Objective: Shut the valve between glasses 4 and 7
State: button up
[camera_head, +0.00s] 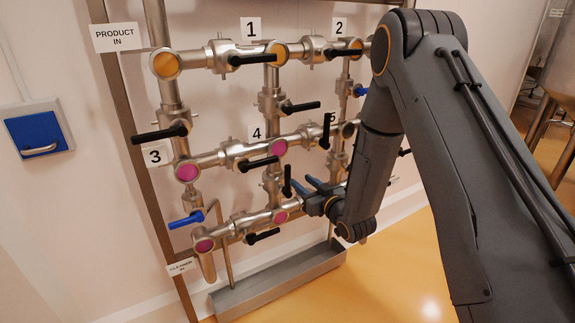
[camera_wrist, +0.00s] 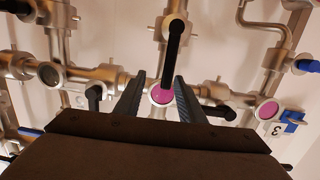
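The valve between glasses 4 and 7 has a black handle (camera_head: 287,180) lying along the vertical pipe, below pink glass 4 (camera_head: 279,147) and above the lower pink glass (camera_head: 281,217), which has no readable number. The wrist view is upside down; there the handle (camera_wrist: 175,45) points at pink glass 4 (camera_wrist: 161,97) and partly covers it. My gripper (camera_head: 303,188) is open and empty, just right of the handle in the head view. In the wrist view, my gripper (camera_wrist: 160,79) has its fingertips on either side of the handle's end, with gaps; the depth between them is unclear.
Other black handles stick out close by, at the valve right of glass 3 (camera_head: 259,164), the bottom valve (camera_head: 263,236) and the vertical one near label 5 (camera_head: 326,132). A blue handle (camera_head: 187,219) is at left. A grey trough (camera_head: 280,282) lies on the floor.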

aim_at(289, 172)
jog(key=shift+t+y, duration=0.3)
jog(key=shift+y, duration=0.4)
jog(key=p+x, duration=0.1)
jog(key=x, duration=0.4)
jog(key=a+r+p+x, duration=0.1)
jog(key=x, duration=0.2)
jog(key=shift+s+p, duration=0.35)
jog(key=shift+c, duration=0.4)
grip_shut()
